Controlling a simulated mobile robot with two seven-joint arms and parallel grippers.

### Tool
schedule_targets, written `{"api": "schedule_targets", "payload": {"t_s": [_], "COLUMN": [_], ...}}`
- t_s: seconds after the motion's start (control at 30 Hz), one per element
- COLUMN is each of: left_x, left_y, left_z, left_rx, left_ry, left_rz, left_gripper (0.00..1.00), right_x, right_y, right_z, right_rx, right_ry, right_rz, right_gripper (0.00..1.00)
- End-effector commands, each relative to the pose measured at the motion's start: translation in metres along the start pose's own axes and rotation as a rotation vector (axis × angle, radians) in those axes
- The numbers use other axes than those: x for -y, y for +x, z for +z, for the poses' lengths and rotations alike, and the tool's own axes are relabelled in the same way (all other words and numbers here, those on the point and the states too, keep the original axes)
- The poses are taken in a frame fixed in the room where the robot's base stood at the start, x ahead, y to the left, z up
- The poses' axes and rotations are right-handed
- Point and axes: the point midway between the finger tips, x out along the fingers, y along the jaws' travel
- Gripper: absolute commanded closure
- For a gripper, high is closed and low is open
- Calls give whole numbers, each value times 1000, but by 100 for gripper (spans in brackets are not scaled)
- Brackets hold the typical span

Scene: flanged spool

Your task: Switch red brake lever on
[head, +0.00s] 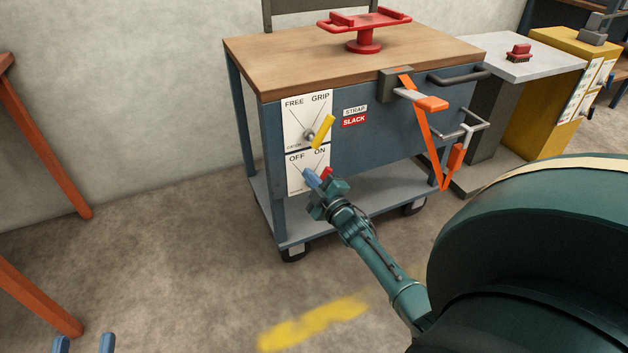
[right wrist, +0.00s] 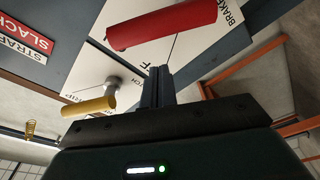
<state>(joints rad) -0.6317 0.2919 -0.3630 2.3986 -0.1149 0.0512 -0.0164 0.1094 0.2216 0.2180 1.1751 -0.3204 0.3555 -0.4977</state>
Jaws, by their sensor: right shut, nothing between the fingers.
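The red brake lever (head: 326,173) is on the lower white panel (head: 295,180) marked OFF and ON, on the blue cart's front. Only part of its red handle shows, right of my fingers and below the ON label; its pivot is hidden, so I cannot tell its exact setting. My right gripper (head: 312,179) is shut and empty, just left of the handle. In the right wrist view the red handle (right wrist: 162,25) lies close beyond the shut fingers (right wrist: 158,86); I cannot tell if they touch. My left gripper (head: 84,343) is open and empty at the bottom left.
A yellow lever (head: 322,132) sits above, on the FREE/GRIP panel (head: 303,108). An orange strap (head: 430,140) hangs at the cart's right. A red flanged stand (head: 364,32) is on the wooden top. Open floor lies left of the cart.

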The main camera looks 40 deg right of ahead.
Motion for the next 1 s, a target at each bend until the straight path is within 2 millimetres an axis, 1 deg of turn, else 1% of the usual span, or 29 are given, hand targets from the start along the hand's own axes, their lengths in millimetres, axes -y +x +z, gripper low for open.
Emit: {"api": "schedule_targets", "payload": {"t_s": [0.03, 0.1, 0.3, 0.4, 0.5, 0.7, 1.0], "left_x": [0, 3, 4, 4, 3, 3, 4], "left_y": [-1, -1, -4, -6, -7, -7, -7], "left_z": [0, -3, -3, 0, 3, 3, 4], "left_rx": [11, 23, 40, 53, 62, 60, 62], "left_ry": [7, 25, 63, 74, 77, 84, 85], "left_rz": [-1, -2, -9, -10, -11, -13, -13], "left_gripper": [64, 64, 64, 64, 64, 64, 64], "right_x": [-4, -3, -4, -4, -3, -3, -2], "right_y": [3, -19, -64, -80, -91, -98, -98], "right_z": [-4, -3, -4, -3, -3, -3, -2], "right_rx": [0, 5, 2, 3, 2, 1, 0], "right_ry": [0, 0, 1, 1, 1, 0, 0], "right_rz": [0, -7, -4, -3, -2, 0, -1], "right_gripper": [100, 100, 100, 100, 100, 100, 100]}}
